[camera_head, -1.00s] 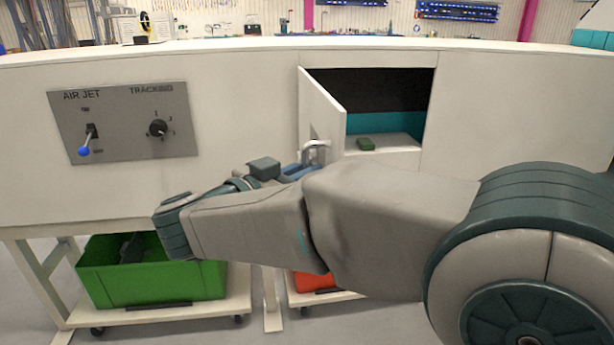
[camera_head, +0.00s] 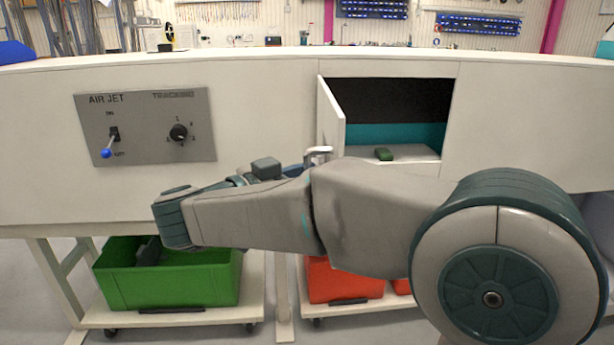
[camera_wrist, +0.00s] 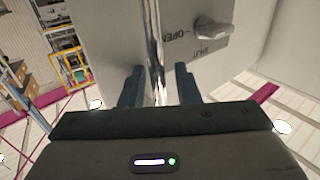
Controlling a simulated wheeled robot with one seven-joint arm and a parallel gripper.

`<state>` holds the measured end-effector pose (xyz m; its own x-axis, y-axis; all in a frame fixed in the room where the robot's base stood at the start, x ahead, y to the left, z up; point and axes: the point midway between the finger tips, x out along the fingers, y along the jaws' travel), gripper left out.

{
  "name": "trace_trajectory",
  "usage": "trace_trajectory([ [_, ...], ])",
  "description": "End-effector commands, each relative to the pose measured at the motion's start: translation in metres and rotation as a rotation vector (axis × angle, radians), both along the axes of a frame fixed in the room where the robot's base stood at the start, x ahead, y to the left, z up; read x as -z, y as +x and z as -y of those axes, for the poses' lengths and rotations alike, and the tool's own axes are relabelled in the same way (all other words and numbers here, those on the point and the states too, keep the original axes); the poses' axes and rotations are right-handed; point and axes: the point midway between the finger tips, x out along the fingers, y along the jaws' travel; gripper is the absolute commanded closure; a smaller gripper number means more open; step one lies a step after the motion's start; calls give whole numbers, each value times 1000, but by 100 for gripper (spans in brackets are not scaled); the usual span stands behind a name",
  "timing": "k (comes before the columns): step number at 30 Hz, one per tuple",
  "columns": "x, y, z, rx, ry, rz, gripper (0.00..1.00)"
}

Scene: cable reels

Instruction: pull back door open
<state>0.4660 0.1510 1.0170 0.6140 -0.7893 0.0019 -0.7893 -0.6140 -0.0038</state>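The white door (camera_head: 331,115) of a compartment in the long white cabinet stands swung outward on its left side, seen nearly edge-on in the head view. Its metal handle (camera_head: 318,154) is low on the door; in the wrist view it is a shiny bar (camera_wrist: 155,45). My gripper (camera_wrist: 158,85) has its two dark fingers on either side of this bar, with a visible gap on the right; the bar runs close to the left finger. The door panel (camera_wrist: 195,75) carries a grey knob (camera_wrist: 212,29) on a plate marked OPEN and SHUT. In the head view my arm hides most of the gripper.
A grey panel (camera_head: 145,125) with a blue-tipped switch and a dial is at left. Below are a green bin (camera_head: 165,285) and an orange bin (camera_head: 345,280) on wheeled carts.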

Motion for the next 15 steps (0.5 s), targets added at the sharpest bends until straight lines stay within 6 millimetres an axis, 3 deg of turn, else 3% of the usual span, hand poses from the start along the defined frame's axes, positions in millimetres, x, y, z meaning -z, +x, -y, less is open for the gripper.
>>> trace_trajectory([
  [8, 1, -3, -5, -6, 0, -4, 71],
  [15, 2, -20, -27, -6, -1, -6, 71],
])
